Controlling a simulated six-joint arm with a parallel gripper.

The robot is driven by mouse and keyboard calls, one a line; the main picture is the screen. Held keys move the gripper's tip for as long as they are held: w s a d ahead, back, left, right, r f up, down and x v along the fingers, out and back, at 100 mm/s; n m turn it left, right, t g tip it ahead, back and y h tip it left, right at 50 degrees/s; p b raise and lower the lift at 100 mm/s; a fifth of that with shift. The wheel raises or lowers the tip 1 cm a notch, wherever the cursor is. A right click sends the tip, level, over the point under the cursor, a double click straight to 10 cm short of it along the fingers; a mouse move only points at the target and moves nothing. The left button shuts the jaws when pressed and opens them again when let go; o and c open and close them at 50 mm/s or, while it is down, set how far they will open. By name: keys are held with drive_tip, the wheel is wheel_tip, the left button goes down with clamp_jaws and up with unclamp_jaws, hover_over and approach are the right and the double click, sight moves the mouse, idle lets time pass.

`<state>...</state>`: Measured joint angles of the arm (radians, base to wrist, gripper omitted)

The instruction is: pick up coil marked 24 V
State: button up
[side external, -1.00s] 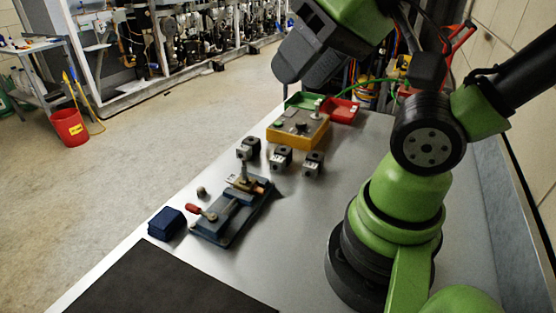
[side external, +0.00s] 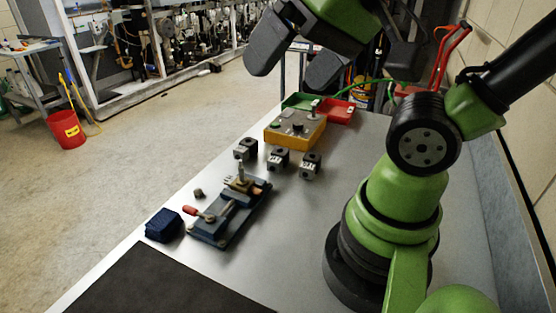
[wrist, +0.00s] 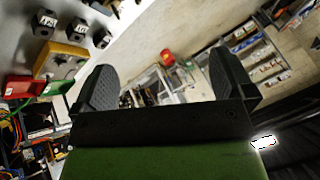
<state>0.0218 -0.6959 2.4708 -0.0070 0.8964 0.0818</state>
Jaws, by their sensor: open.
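Three small dark coils with pale printed faces stand in a loose row on the grey bench in the side external view: a left coil (side external: 246,149), a middle coil (side external: 278,161) and a right coil (side external: 311,166). They also show at the upper left of the wrist view, as one coil (wrist: 44,22), another (wrist: 76,30) and a third (wrist: 102,38). Their print is too small to tell which is marked 24 V. My gripper (side external: 298,62) is high above the bench's far end, open and empty. Its two dark fingers (wrist: 165,82) are wide apart in the wrist view.
A yellow control box (side external: 295,130) stands behind the coils, with a green bin (side external: 298,101) and a red bin (side external: 336,111) beyond. In front are a blue clamp fixture (side external: 228,212), a dark-blue block (side external: 163,225) and a black mat (side external: 165,285).

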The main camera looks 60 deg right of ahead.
drive_tip(key=w+d+f+m+g+h, duration=0.1)
drive_tip(key=w+d+f+m+g, duration=0.1)
drive_tip(key=w+d+m, duration=0.45)
drive_tip(key=m+g, duration=0.5)
drive_tip(key=m, duration=1.9)
hover_over(278, 154)
drive_tip(key=shift+n+h, duration=0.25)
drive_tip(key=shift+h, duration=0.15)
drive_tip(key=f, duration=1.8)
drive_tip(key=shift+d, duration=0.3)
wheel_tip(278, 154, down, 4)
drive_tip(key=shift+r, duration=0.1)
drive_tip(key=shift+w+a+f, duration=0.1)
drive_tip(key=shift+a+f, duration=0.05)
drive_tip(key=shift+f, duration=1.45)
drive_tip(key=shift+a+f, duration=0.1)
drive_tip(key=shift+f, duration=1.45)
drive_tip(key=c, duration=0.9)
